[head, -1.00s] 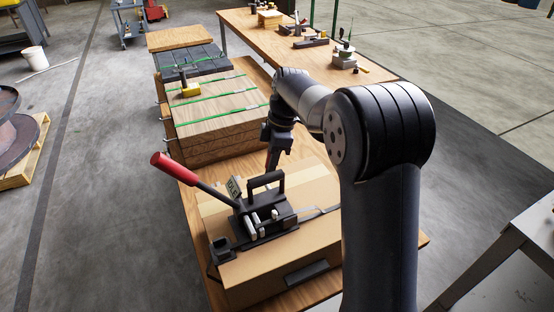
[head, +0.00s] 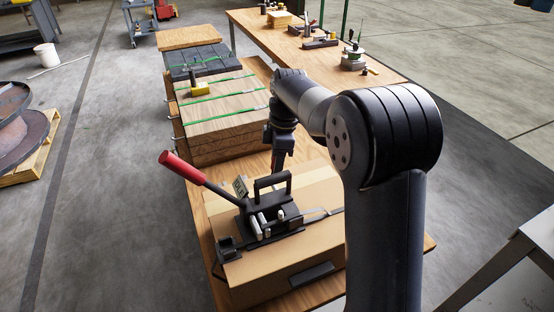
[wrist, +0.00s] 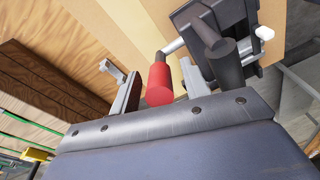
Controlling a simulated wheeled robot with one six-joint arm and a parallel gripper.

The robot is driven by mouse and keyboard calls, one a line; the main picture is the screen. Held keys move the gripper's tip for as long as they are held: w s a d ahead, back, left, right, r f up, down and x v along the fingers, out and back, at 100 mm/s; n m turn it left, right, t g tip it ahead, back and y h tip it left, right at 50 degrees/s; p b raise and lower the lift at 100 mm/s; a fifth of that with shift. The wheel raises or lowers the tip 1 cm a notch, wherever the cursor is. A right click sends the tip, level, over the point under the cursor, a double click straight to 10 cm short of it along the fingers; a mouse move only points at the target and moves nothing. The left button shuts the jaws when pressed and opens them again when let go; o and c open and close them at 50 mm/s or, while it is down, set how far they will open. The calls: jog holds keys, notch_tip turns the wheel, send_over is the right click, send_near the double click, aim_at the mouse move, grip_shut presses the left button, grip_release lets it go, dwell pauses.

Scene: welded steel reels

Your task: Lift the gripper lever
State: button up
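A black strapping tool (head: 265,218) sits on a cardboard box (head: 262,268). A long lever with a red grip (head: 182,168) slopes up to the left from it. A black looped handle (head: 272,183) stands on top; I cannot tell which part is called the gripper lever. My gripper (head: 277,165) points down behind the tool, right of the red grip in the head view. In the wrist view its fingers (wrist: 150,78) are apart. The black tool (wrist: 222,45) is beyond.
The box rests on a wooden table (head: 208,213). Strapped wooden boards (head: 215,118) with a yellow-and-black tool (head: 200,88) stand behind. A long bench (head: 300,52) with several tools is at the back. A reel (head: 12,120) on a pallet is at left. Floor between is clear.

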jog(key=r, duration=0.3)
jog(key=d+r, duration=0.1)
jog(key=r, duration=0.6)
jog(key=shift+w+d+r, duration=0.2)
jog(key=shift+w+r, duration=0.15)
jog(key=f, duration=0.3)
jog(key=a+f, duration=0.1)
jog(key=f, duration=0.7)
jog(key=shift+s+a, duration=0.25)
jog(key=shift+s, duration=0.1)
jog(key=shift+w+d+r+y, duration=0.1)
jog(key=shift+d+y, duration=0.2)
jog(key=shift+a, duration=0.15)
